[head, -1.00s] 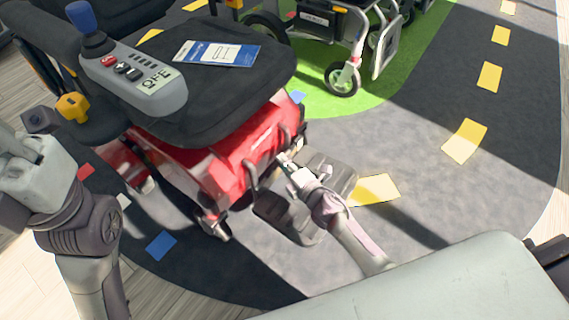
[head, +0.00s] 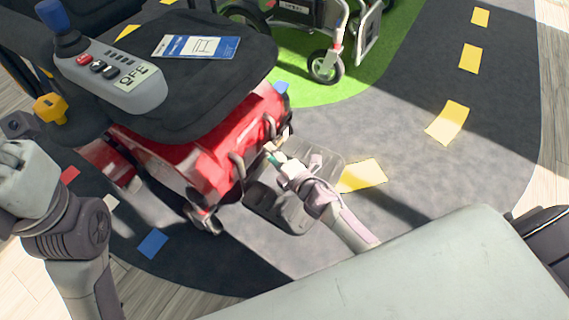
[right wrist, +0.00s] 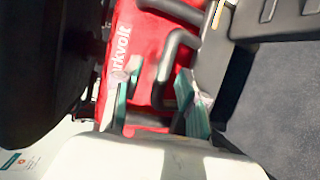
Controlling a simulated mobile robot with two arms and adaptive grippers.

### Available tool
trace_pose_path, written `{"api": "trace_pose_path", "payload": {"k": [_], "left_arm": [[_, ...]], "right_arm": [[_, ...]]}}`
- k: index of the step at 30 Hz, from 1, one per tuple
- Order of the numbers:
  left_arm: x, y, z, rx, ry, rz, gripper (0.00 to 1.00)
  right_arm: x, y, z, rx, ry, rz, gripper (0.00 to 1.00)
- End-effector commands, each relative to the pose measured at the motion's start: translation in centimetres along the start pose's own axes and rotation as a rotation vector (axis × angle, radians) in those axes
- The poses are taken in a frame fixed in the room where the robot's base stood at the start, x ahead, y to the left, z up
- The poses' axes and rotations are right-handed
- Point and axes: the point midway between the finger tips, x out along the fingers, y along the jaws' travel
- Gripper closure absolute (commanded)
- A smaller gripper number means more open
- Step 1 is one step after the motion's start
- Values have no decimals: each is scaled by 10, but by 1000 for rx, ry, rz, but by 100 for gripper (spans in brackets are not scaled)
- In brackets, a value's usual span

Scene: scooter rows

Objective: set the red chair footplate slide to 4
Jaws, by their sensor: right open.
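The red chair (head: 205,165) stands at the left in the head view, with a dark seat on its red base. Its dark footplate (head: 277,208) sits low at the front of the base, partly hidden by my right arm. My right gripper (head: 273,159) is at the front of the red base, above the footplate. In the right wrist view, the gripper (right wrist: 155,105) has its teal-padded fingers apart, with red housing (right wrist: 140,45) behind them. A black bent bar (right wrist: 172,65) reaches down near the right finger; contact is unclear. I cannot read any slide setting. My left arm shows, but not its fingers.
A control box (head: 115,75) with a blue-topped joystick and a leaflet (head: 200,47) are on the red chair. Another wheelchair (head: 325,40) stands on green floor at the back. Dark floor with yellow patches (head: 447,123) is open at the right.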

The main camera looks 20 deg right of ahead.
Motion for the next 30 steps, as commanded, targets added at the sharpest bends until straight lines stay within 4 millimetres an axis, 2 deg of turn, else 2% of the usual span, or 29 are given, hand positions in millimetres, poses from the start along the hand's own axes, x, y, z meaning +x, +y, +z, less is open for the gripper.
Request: {"api": "trace_pose_path", "payload": {"k": [9, 15, 21, 30], "left_arm": [[0, 0, 0, 0, -1, 0, 100], [0, 0, 0, 0, -1, 0, 100], [0, 0, 0, 0, -1, 0, 100], [0, 0, 0, 0, -1, 0, 100]], "right_arm": [[-68, -1, 0, 0, 1, -2, 59], [-98, 0, 0, 1, 0, 1, 59], [-108, 1, 0, 1, 0, 2, 59], [-108, 1, 0, 1, 0, 2, 59]]}}
